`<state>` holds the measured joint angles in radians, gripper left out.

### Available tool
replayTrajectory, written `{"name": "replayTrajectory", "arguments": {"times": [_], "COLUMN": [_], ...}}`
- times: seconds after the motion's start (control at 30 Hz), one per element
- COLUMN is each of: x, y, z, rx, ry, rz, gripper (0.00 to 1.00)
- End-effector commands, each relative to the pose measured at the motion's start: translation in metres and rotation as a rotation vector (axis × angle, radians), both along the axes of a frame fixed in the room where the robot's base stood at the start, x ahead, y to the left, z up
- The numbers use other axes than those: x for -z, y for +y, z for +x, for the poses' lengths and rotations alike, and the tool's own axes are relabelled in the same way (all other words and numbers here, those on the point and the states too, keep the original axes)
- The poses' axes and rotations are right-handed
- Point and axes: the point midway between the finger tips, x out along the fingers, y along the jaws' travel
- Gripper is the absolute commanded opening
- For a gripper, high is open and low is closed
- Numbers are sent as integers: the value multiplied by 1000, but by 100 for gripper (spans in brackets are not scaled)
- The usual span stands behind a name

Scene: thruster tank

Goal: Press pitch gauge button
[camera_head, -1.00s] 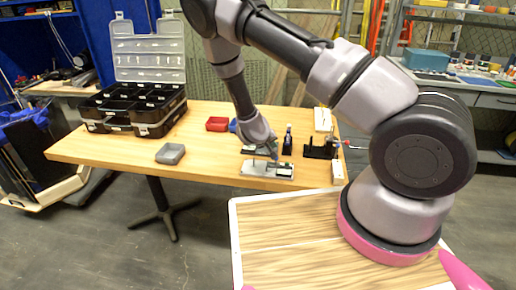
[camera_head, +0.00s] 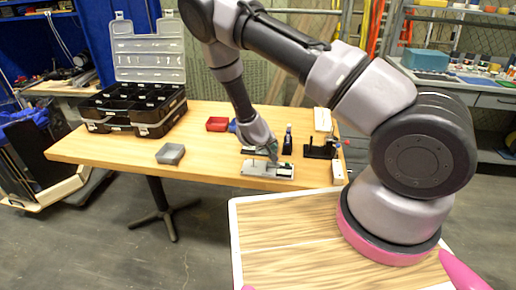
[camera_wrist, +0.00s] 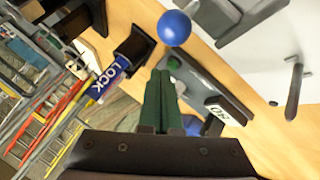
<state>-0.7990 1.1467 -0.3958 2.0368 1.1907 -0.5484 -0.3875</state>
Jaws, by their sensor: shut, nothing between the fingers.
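The pitch gauge (camera_wrist: 205,85) is a dark bar in the wrist view, with a small round green button (camera_wrist: 174,62) at one end and a white display (camera_wrist: 219,112) with dark digits at the other. My gripper (camera_wrist: 160,74) has its two green fingers together and empty. In the wrist view the fingertips are beside the green button; whether they touch it cannot be told. In the head view my gripper (camera_head: 275,161) is low over the grey metal fixture (camera_head: 256,170) on the wooden table, and the button cannot be made out.
A blue ball (camera_wrist: 174,27) and a blue LOCK tag (camera_wrist: 108,80) are near the fingers. A black holder (camera_head: 320,151) stands right of the fixture. A grey bin (camera_head: 170,153), red bin (camera_head: 217,124) and open black case (camera_head: 135,108) are left. The table's front left is clear.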

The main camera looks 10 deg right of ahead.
Motion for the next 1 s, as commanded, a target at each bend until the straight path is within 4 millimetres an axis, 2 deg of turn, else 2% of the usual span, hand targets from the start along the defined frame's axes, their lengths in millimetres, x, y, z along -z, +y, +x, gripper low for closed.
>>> {"name": "replayTrajectory", "arguments": {"times": [0.67,1.0], "x": [4,-7], "y": [0,1], "z": [0,0], "rx": [1,0], "ry": [0,0], "rz": [1,1], "gripper": [0,0]}}
